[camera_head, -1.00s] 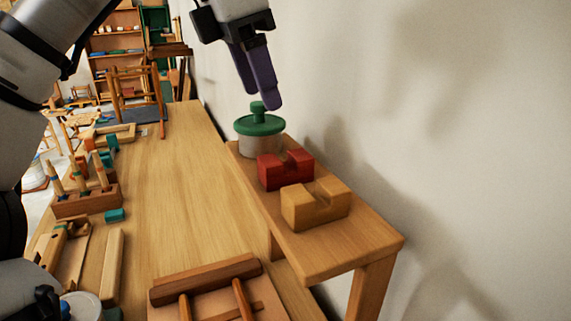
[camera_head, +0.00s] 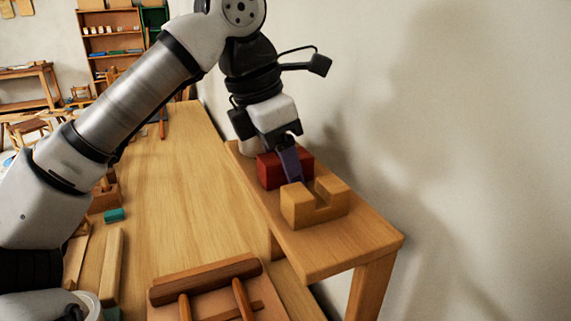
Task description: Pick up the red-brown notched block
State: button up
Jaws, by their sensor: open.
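The red-brown notched block (camera_head: 270,171) sits on a small raised wooden stand (camera_head: 340,248), just behind a yellow-tan notched block (camera_head: 299,210). My gripper (camera_head: 291,172) is open and points down at the red-brown block. One purple finger shows in front of the block's notch area, and the other finger is hidden. I cannot tell whether the finger touches the block. My wrist covers most of what stands behind the block; only a pale edge of the green-lidded pot (camera_head: 250,146) seems to show.
The stand rises above a long wooden bench (camera_head: 180,190), beside a white wall on the right. A wooden frame piece (camera_head: 205,280) lies at the front. A teal block (camera_head: 114,215) and a wooden bar (camera_head: 111,265) lie at left. The bench's middle is clear.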

jog(key=c, duration=1.1)
